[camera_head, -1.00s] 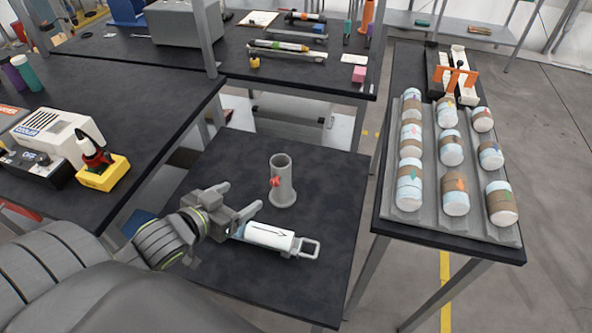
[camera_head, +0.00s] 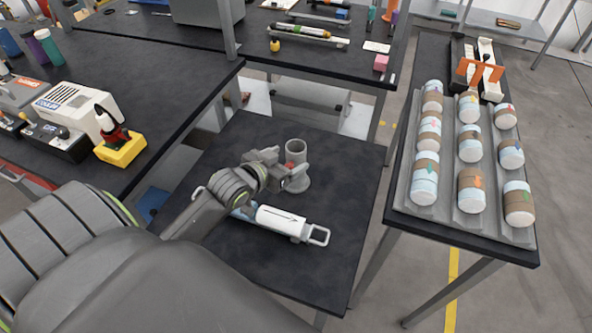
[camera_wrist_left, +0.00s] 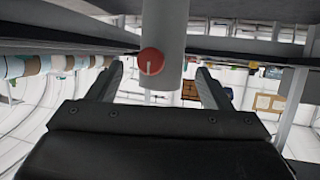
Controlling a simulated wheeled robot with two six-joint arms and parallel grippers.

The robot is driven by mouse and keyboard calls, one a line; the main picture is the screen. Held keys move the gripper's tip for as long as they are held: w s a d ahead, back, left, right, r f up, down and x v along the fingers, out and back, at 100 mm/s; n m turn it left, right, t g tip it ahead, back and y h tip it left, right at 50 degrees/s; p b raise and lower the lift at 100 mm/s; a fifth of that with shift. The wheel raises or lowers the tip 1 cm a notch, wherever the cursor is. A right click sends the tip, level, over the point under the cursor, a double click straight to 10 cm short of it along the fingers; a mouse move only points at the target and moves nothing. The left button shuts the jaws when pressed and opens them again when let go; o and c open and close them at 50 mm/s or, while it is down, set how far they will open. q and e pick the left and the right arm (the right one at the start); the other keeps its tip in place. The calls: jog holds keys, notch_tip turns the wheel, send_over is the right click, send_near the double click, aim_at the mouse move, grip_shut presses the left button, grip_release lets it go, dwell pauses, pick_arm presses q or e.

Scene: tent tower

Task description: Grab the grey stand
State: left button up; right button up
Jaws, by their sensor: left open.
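The grey stand (camera_head: 296,153) is an upright hollow cylinder on a wider base, with a red knob on its side. It stands on the small dark table (camera_head: 330,255). My left gripper (camera_head: 283,170) is right beside it in the head view, at its left, and partly hides it. In the left wrist view the stand (camera_wrist_left: 160,78) and its red knob (camera_wrist_left: 151,62) appear between the two spread fingers of the gripper (camera_wrist_left: 159,72). The fingers are open, and I cannot tell whether they touch the stand. My right gripper is out of view.
A white cylinder (camera_head: 281,219) with a grey loop handle lies on the same table, just below my left wrist. A side table at right holds a grey rack (camera_head: 447,205) with several banded canisters. A bench with a yellow-based tool (camera_head: 121,150) is at left.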

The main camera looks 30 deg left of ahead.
pick_arm(q)
jog(key=shift+r+p+x, duration=0.15)
jog(key=shift+p+x, duration=0.1)
jog(key=shift+x, duration=1.05)
jog(key=shift+r+p+x, duration=0.1)
jog(key=shift+p+x, duration=0.1)
jog(key=shift+x, duration=1.1)
jog(key=shift+a, duration=0.1)
jog(key=shift+c, duration=0.3)
jog(key=c, duration=1.5)
